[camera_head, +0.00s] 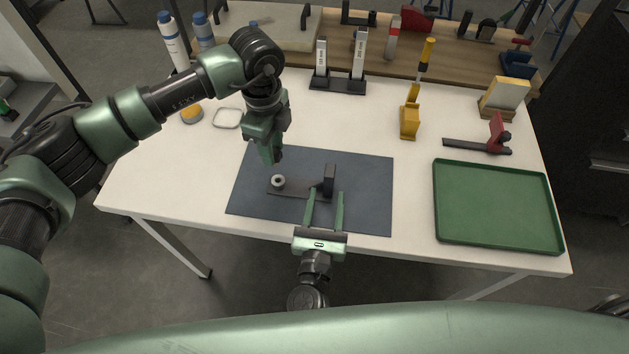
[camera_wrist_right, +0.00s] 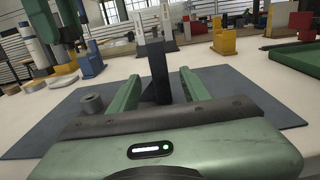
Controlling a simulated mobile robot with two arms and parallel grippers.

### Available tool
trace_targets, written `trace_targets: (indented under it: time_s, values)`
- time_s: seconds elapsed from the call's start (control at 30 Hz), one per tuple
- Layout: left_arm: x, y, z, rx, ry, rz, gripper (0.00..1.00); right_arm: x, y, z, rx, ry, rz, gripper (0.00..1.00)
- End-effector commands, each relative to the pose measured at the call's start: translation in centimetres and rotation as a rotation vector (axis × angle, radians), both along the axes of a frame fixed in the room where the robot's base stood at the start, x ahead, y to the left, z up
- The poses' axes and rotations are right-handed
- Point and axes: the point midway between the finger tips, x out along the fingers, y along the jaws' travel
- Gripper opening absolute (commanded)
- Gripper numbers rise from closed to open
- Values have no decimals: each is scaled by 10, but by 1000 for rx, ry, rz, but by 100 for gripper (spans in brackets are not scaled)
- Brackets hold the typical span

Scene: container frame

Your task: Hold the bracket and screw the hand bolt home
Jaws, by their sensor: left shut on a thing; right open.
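The dark bracket (camera_head: 300,189) lies on the blue-grey mat, with an upright plate (camera_head: 329,180) at its right end and a round grey collar (camera_head: 278,181) at its left. My right gripper (camera_head: 325,194) is open. Its green fingers point at the upright plate, which shows between them in the right wrist view (camera_wrist_right: 157,75), apparently without contact. My left gripper (camera_head: 272,157) points down above the mat, behind and slightly left of the collar. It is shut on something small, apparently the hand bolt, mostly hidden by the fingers. The collar also shows in the right wrist view (camera_wrist_right: 92,105).
The mat (camera_head: 365,195) is otherwise clear. A green tray (camera_head: 495,205) lies at the right. A red-and-black clamp (camera_head: 496,138), a yellow-handled tool in a yellow block (camera_head: 410,122) and a dark stand (camera_head: 338,84) stand behind. A small round container (camera_head: 191,114) is at the left.

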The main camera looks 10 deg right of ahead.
Motion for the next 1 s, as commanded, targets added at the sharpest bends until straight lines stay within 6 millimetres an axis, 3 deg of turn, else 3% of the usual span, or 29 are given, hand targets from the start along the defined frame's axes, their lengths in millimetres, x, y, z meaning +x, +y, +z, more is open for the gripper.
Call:
trace_targets:
  time_s: [0.2,0.4,0.6,0.9,0.93,1.0]
  values:
    - [0,0,0,0,0,0,0,43,-11,1,-3,-2,-1,47]
    - [0,0,0,0,0,0,0,72,-19,0,-2,0,0,47]
    - [0,0,0,0,0,0,0,85,-22,0,-2,1,0,47]
    - [0,0,0,0,0,0,0,87,-23,0,-2,1,0,47]
    - [0,0,0,0,0,0,0,87,-23,0,-2,1,0,44]
    - [0,0,0,0,0,0,0,87,-23,0,-2,1,0,25]
